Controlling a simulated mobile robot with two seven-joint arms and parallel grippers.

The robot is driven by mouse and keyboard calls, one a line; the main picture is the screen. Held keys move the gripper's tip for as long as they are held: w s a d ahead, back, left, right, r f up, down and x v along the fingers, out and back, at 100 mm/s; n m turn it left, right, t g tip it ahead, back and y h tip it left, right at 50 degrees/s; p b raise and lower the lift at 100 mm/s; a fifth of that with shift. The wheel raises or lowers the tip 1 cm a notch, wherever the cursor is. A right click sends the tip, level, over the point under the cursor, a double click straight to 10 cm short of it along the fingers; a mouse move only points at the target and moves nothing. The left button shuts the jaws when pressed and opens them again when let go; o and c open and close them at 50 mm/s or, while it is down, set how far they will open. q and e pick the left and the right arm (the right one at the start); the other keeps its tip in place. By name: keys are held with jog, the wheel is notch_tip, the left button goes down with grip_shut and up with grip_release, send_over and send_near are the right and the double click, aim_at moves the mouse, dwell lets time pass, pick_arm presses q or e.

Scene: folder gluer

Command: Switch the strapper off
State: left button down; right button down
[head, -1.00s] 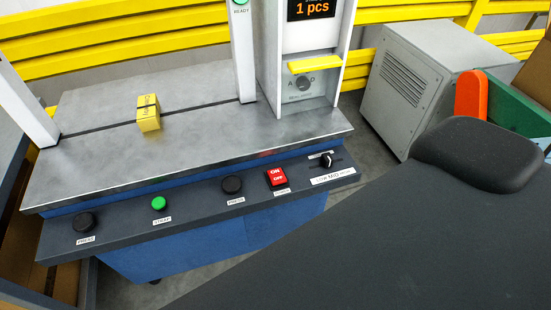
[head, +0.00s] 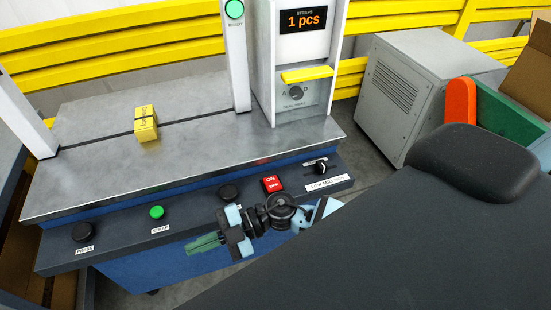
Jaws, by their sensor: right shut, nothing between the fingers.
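The strapper (head: 100,178) stands at the left, with a grey metal top and a dark front panel. A red ON/OFF switch (head: 272,184) sits on the panel, right of the middle. Its ON half is at the back and its OFF half at the front. My left gripper is not in view.
A green button (head: 157,212) and black buttons (head: 83,232) (head: 228,192) line the panel, with a rotary knob (head: 321,166) at its right. A yellow strapped box (head: 146,124) lies on the top. A grey cabinet (head: 410,95) stands behind right.

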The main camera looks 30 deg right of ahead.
jog(key=w+d+f+n+g+h, duration=0.2)
jog(key=d+n+g+h, duration=0.1)
jog(key=d+g+h, duration=0.15)
notch_tip(320, 180, up, 3)
jog(key=m+t+h, duration=0.2)
jog(key=m+h, duration=0.1)
jog(key=h, duration=1)
send_over(274, 187)
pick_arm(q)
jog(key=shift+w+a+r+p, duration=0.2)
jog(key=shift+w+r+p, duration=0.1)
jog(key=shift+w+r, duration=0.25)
pick_arm(e)
jog(key=shift+d+g+y, duration=0.15)
jog(key=shift+g+y, duration=0.1)
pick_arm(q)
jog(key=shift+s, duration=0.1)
